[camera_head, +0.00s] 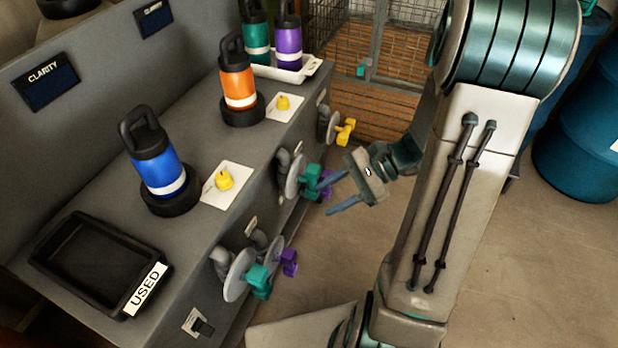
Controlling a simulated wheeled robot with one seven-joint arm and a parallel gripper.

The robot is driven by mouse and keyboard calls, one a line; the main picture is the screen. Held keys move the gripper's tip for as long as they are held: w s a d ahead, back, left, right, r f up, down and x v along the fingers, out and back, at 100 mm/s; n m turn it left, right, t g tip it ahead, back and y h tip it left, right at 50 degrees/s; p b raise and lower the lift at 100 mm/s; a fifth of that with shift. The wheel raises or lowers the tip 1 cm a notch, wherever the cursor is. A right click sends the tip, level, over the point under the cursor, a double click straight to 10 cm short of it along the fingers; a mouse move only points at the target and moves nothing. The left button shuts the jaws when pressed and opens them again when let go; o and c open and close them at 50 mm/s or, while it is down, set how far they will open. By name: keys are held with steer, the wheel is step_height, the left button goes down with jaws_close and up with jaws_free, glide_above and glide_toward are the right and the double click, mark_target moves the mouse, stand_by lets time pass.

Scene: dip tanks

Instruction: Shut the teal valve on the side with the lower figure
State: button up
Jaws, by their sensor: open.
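Two teal valves show on the bench's front face. The near teal valve (259,282) sits low beside a grey disc and a purple valve (289,262). The far teal valve (313,174) sits by another grey disc, with a purple valve (326,184) behind it. My gripper (323,199) is open and empty, its blue fingers pointing left near the far valves; contact cannot be told. A near dark CLARITY display (48,85) and a far one (152,17) are on the back panel; no figures are readable on either.
Blue (157,165) and orange (238,88) bottles stand on the bench with yellow pieces beside them. A black USED tray (95,262) lies at the near end. A yellow valve (346,131) projects farther back. Blue drums (580,150) stand right; the floor between is open.

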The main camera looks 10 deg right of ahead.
steer(key=w+d+f+m+t+y+b, duration=0.3)
steer(key=d+f+m+t, duration=0.1)
steer(key=f+m, duration=0.15)
steer(key=m+t+b, duration=0.2)
steer(key=m+t, duration=0.4)
steer(key=t, duration=0.1)
glide_toward(317, 181)
steer(key=b+x, duration=0.1)
steer(key=x, duration=1)
jaws_close()
